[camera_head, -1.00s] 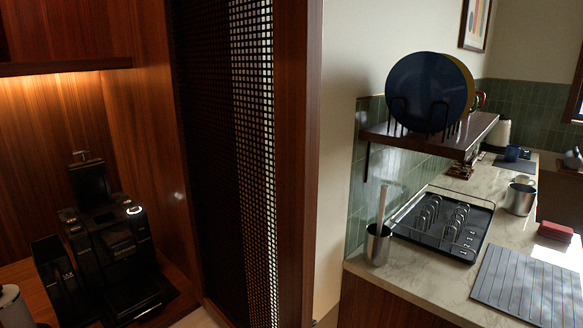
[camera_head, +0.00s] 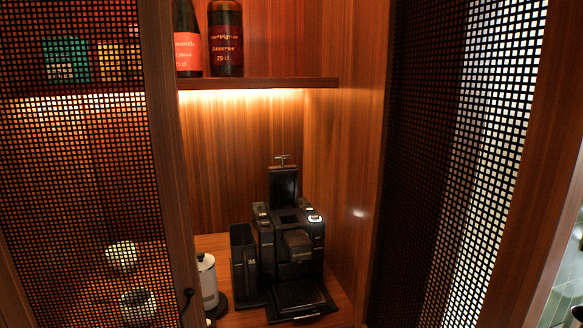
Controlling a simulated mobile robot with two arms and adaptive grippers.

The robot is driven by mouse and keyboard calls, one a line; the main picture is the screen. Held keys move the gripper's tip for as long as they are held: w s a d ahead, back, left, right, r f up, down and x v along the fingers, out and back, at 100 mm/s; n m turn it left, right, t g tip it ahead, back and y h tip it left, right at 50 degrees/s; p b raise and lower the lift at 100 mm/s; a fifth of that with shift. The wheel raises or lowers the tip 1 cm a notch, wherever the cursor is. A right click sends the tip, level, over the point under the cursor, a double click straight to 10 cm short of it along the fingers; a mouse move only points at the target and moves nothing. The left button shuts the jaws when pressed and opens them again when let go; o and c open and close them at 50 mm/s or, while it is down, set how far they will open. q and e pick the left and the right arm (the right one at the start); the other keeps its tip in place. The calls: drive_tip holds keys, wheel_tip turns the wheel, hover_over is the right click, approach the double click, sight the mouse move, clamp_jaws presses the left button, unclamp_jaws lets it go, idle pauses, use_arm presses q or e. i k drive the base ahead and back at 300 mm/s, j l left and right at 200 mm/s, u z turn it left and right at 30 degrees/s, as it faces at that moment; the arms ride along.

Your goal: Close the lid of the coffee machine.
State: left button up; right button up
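The black coffee machine (camera_head: 290,238) stands on the wooden surface of a cabinet nook, right of centre and low in the head view. Its lid (camera_head: 284,184) is raised upright at the back of the machine, with a small metal handle (camera_head: 283,159) on top. The opening under the lid shows on the machine's top. A lit round button (camera_head: 315,218) is on the top right. The drip tray (camera_head: 298,298) is at the front. Neither of my grippers is in view.
A black container (camera_head: 243,256) stands left of the machine, and a white canister (camera_head: 207,281) further left. A shelf (camera_head: 260,83) above holds two bottles (camera_head: 226,38). Open mesh doors stand at left (camera_head: 80,190) and right (camera_head: 450,170), flanking the nook.

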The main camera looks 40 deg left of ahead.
sight(282, 180)
drive_tip(key=u, duration=0.4)
drive_tip(key=j+u, duration=0.15)
drive_tip(key=u, duration=0.2)
drive_tip(key=k+j+u, duration=0.1)
drive_tip(key=u, duration=0.3)
